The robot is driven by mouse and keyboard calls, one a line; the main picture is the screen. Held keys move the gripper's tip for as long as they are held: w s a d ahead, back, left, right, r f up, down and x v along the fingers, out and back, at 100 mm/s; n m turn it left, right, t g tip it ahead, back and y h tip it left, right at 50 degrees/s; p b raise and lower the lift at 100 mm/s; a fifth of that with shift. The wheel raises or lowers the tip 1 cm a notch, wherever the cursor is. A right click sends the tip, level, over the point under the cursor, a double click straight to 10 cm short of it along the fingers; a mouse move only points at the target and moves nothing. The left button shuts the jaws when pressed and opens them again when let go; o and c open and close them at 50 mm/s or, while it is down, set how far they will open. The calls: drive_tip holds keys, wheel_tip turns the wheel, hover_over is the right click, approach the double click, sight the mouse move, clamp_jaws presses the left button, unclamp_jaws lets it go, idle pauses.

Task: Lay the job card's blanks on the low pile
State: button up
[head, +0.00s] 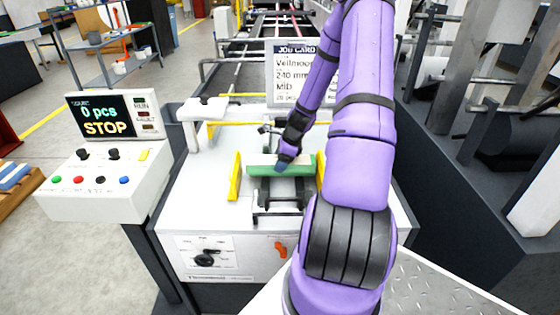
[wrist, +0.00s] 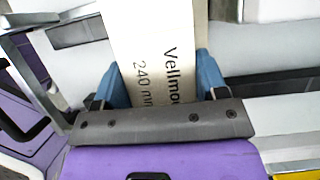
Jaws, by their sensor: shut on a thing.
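My gripper (head: 286,162) is low over the feeder, between its two yellow side guides (head: 234,177). In the wrist view its blue fingers (wrist: 165,80) are shut on a pale blank stack (wrist: 150,35), printed "Vellmo…" and "240 mm". In the head view a flat stack with a green front edge (head: 257,171) and pale top spans between the guides at my fingertips. I cannot tell how much of it is held and how much is pile, or whether the two touch. The job card (head: 290,75) stands behind, reading "Vellmoor 240 mm MID", partly hidden by my arm.
A control box (head: 100,183) with a screen (head: 100,115) reading "0 pcs STOP" stands left of the feeder. A white post with a crossbar (head: 203,110) rises at the feeder's left back. Dark machine frames and rollers (head: 500,130) fill the right.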

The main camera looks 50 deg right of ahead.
drive_tip(key=shift+f, duration=0.5)
drive_tip(key=o, duration=1.3)
drive_tip(key=v, duration=1)
drive_tip(key=shift+s+r, duration=0.1)
drive_tip(key=shift+r, duration=0.25)
